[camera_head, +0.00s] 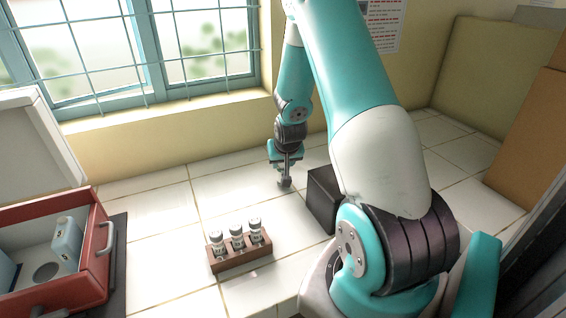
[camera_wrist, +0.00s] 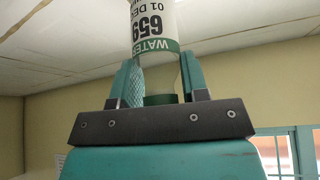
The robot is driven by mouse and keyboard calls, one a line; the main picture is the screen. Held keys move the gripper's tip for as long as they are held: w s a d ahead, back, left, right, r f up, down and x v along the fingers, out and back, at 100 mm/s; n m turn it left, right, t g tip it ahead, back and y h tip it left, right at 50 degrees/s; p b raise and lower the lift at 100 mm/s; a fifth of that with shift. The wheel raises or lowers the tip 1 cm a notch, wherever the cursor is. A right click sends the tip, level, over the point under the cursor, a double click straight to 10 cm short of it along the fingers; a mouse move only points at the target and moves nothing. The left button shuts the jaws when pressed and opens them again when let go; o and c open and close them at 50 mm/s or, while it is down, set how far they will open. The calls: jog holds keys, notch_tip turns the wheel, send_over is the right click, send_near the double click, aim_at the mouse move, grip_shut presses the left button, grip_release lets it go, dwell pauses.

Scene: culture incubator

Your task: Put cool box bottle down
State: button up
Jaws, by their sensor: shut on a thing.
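My gripper (camera_head: 286,163) points down over the tiled counter, right of the window. In the wrist view my gripper (camera_wrist: 162,72) is shut on a white bottle (camera_wrist: 153,20) with a green band reading WATER and dark label print. In the head view only a small greyish part shows below the fingers, and I cannot tell whether it touches the counter. The red cool box (camera_head: 101,240) stands at the left with its white lid (camera_head: 35,140) raised. A pale blue block (camera_head: 67,243) and a round hole show inside it.
A brown wooden rack (camera_head: 241,258) with several capped vials (camera_head: 237,236) stands on the counter between the cool box and my arm. A dark box (camera_head: 322,199) stands right of my gripper. Bare white tiles (camera_head: 165,215) lie between the cool box and my gripper.

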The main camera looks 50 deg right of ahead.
jog(key=shift+f, duration=0.55)
jog(key=shift+f, duration=0.15)
jog(key=o, duration=0.9)
jog(key=shift+o, duration=0.2)
